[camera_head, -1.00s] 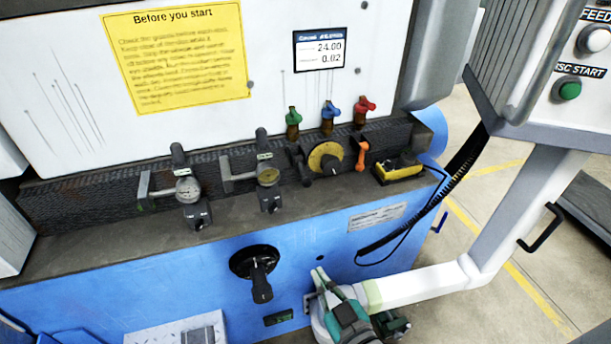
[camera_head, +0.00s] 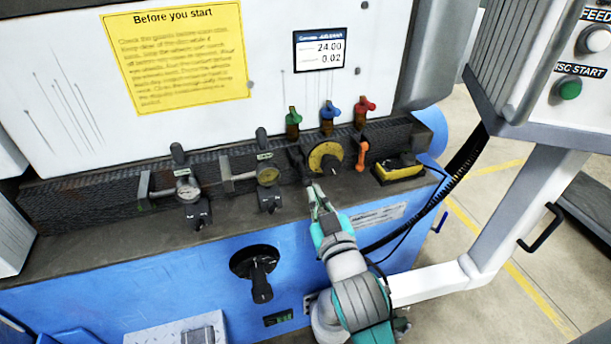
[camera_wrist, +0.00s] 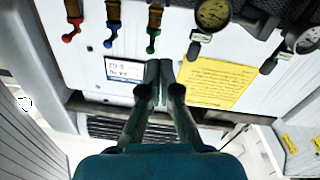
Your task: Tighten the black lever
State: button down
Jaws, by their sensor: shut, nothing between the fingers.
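The black lever (camera_head: 300,164) is on the dark ribbed panel in the head view, just left of the round yellow dial (camera_head: 325,157). It hangs downward at a slight slant, and its lower end is close to my fingertips. My gripper (camera_head: 315,190) is in front of the panel, just below the lever and dial. Its fingers are shut and empty, also in the wrist view (camera_wrist: 157,66). Whether a fingertip touches the lever cannot be told. I cannot make out the black lever in the wrist view.
An orange lever (camera_head: 362,155) hangs right of the dial. Green (camera_head: 292,120), blue (camera_head: 328,115) and red (camera_head: 363,110) valves stand above. Two gauges (camera_head: 187,188) with black knobs are to the left. A yellow-black box (camera_head: 400,170) sits on the ledge at right.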

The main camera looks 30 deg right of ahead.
send_over(306, 180)
jog(key=s+a, duration=0.1)
jog(key=shift+w+d+f, duration=0.15)
jog(key=shift+w+f, duration=0.05)
jog(key=shift+f, duration=0.3)
jog(key=shift+w+d+f, duration=0.1)
jog(key=shift+w+f, duration=0.05)
jog(key=shift+f, duration=0.35)
jog(key=shift+w+d+f, duration=0.1)
jog(key=shift+f, duration=0.35)
jog(key=shift+w+d+f, duration=0.1)
jog(key=shift+f, duration=0.3)
jog(key=shift+f, duration=0.15)
